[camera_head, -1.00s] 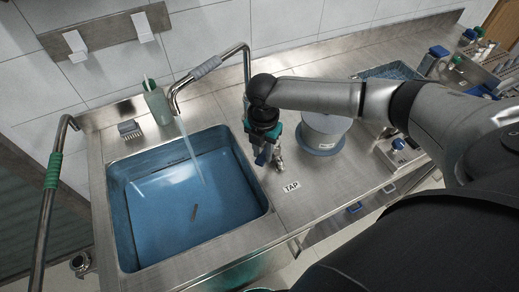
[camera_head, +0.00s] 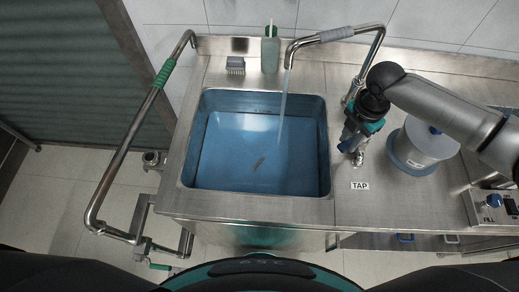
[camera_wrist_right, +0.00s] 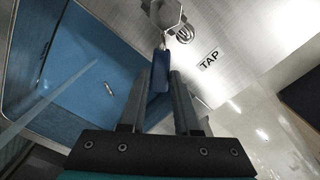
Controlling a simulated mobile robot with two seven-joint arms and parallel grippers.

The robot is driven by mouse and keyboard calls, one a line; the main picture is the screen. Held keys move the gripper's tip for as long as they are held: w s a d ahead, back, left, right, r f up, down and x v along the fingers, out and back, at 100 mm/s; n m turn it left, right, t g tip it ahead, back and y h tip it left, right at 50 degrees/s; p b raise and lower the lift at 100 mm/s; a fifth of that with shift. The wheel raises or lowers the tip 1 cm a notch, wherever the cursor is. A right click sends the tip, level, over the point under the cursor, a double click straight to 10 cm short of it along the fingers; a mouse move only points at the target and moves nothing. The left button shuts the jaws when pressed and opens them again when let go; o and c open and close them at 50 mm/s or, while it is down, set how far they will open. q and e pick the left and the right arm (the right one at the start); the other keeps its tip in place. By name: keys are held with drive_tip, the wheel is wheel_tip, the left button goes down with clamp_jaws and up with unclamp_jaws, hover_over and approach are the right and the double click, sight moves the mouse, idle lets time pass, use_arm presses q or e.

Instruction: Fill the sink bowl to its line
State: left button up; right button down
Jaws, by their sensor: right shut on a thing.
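The sink bowl (camera_head: 308,182) is a blue-walled basin set in a steel counter. A stream of water (camera_head: 281,120) falls into it from the curved steel spout (camera_head: 292,50). My right gripper (camera_head: 352,141) is at the tap valve, right of the bowl. In the right wrist view its fingers are shut on the blue tap lever (camera_wrist_right: 160,70), below the steel valve body (camera_wrist_right: 166,14). My left gripper is not in view.
A TAP label (camera_head: 360,186) lies in front of the valve. A white-grey drum (camera_head: 425,143) stands close right of my gripper. A steel rail with a green grip (camera_head: 163,73) is at the left.

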drive_tip(key=shift+s+a, duration=0.1)
idle(0.3)
drive_tip(key=shift+w+a+r+m+p, duration=0.15)
drive_tip(key=shift+w+m+p, duration=0.55)
drive_tip(key=shift+m, duration=0.75)
drive_tip(key=shift+w+a+f+m+p, duration=0.1)
drive_tip(key=shift+w+a+m+p, duration=0.2)
drive_tip(key=shift+w+m, duration=1)
drive_tip(key=shift+w+a+r+m+p, duration=0.1)
drive_tip(key=shift+w+m+p, duration=0.5)
drive_tip(key=shift+m, duration=1.05)
drive_tip(key=c, duration=0.9)
unclamp_jaws()
drive_tip(key=shift+w, duration=0.1)
drive_tip(key=shift+o, duration=1.4)
drive_tip(key=shift+w, duration=0.15)
drive_tip(key=o, duration=0.5)
drive_tip(key=shift+s, duration=0.2)
drive_tip(key=shift+d, duration=0.1)
